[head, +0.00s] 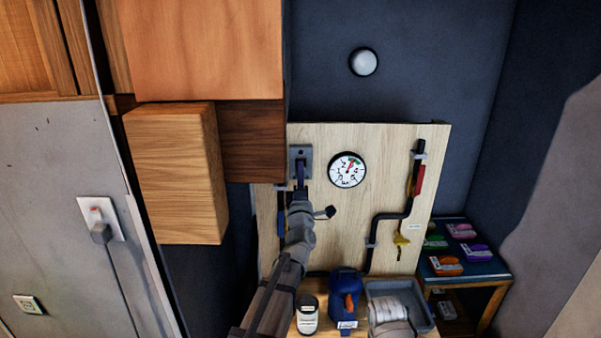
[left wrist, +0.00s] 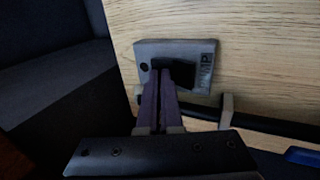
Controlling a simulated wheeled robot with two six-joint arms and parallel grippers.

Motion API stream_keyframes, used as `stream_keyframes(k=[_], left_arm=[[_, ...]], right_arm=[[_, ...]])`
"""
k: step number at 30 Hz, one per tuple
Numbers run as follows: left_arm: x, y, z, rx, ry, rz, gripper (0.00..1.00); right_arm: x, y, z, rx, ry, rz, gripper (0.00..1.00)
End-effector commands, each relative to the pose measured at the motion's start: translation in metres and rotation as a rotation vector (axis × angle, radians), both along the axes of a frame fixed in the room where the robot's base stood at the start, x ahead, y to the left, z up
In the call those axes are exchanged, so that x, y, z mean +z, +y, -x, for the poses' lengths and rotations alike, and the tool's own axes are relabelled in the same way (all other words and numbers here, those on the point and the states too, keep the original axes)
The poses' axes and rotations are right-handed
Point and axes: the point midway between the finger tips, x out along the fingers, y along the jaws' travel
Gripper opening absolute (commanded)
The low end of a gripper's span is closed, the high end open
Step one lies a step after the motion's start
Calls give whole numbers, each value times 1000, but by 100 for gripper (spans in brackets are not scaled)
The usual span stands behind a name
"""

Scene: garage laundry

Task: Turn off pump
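The pump switch (head: 300,153) is a grey plate on the upper left of the wooden board. In the left wrist view, the plate (left wrist: 203,58) bears the word PUMP and a black knob or toggle (left wrist: 178,72). My left gripper (head: 300,184) reaches up to the switch from below. In the left wrist view its two fingers (left wrist: 162,90) lie side by side with only a thin dark gap. Their tips are at the black toggle and seem to touch it; I cannot see anything gripped between them.
A round gauge (head: 347,170) is on the wooden board (head: 340,240), right of the switch. A black pipe (head: 390,216) with a red handle runs further right. A wooden cabinet (head: 175,172) juts out at left.

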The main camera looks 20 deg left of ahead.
Motion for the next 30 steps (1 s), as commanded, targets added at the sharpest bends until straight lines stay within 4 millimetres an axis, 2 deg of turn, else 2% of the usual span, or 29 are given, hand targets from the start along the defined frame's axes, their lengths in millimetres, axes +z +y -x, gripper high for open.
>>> stream_keyframes(k=[5, 10, 15, 21, 30], left_arm=[[-2, -1, 12, 1, -1, 0, 0], [-7, -4, 44, 0, 0, 1, 0], [-12, -16, 81, -2, 0, 1, 0], [-16, -25, 114, -2, -1, 1, 0], [-18, -31, 131, 0, 0, 1, 0]], right_arm=[[-2, 0, 0, 0, 0, 0, 50], [-7, 0, 0, 0, 0, 0, 50], [-12, 0, 0, 0, 0, 0, 50], [-17, 0, 0, -1, 0, 0, 50], [-18, 0, 0, -1, 0, 0, 50]])
